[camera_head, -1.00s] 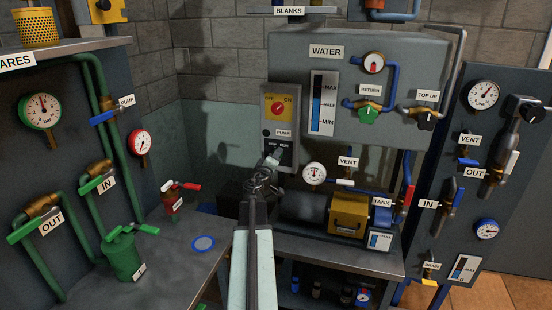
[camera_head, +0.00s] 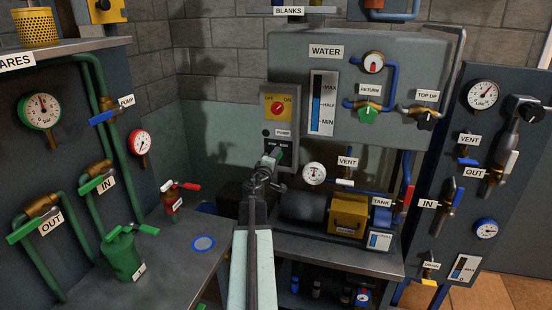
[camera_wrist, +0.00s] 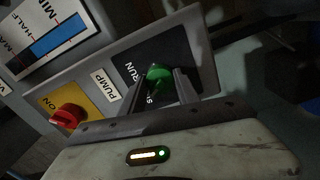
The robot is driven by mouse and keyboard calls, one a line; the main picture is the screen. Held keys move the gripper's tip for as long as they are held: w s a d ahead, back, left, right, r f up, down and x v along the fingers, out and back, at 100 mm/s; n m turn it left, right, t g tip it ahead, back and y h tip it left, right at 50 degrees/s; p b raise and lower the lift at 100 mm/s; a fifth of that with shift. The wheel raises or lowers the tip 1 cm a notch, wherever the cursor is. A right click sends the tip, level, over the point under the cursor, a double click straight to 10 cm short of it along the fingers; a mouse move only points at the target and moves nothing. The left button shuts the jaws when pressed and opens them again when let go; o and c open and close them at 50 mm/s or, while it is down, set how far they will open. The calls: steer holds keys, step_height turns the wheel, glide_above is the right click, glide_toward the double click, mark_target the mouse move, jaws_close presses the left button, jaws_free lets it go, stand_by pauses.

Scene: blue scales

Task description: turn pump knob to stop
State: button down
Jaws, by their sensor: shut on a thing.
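The pump knob is a small green knob (camera_wrist: 158,77) on a black plate marked RUN, with a second label mostly hidden, in the wrist view. My gripper (camera_wrist: 160,82) has one finger on each side of the knob and is shut on it. In the head view my gripper (camera_head: 271,159) reaches the lower part of the grey pump panel (camera_head: 267,108) and hides much of the black plate. I cannot tell exactly which mark the knob points at.
A red switch (camera_head: 278,108) on a yellow OFF/ON plate sits above the PUMP label (camera_head: 283,133). A round gauge (camera_head: 313,173) and yellow pump box (camera_head: 347,213) stand to the right. A red-handled valve (camera_head: 174,197) and green canister (camera_head: 122,255) stand left on the bench.

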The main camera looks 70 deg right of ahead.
steer(key=c, duration=0.9)
jaws_free()
steer(key=a, duration=0.7)
steer(key=shift+s+a, duration=0.25)
steer(key=shift+a, duration=0.15)
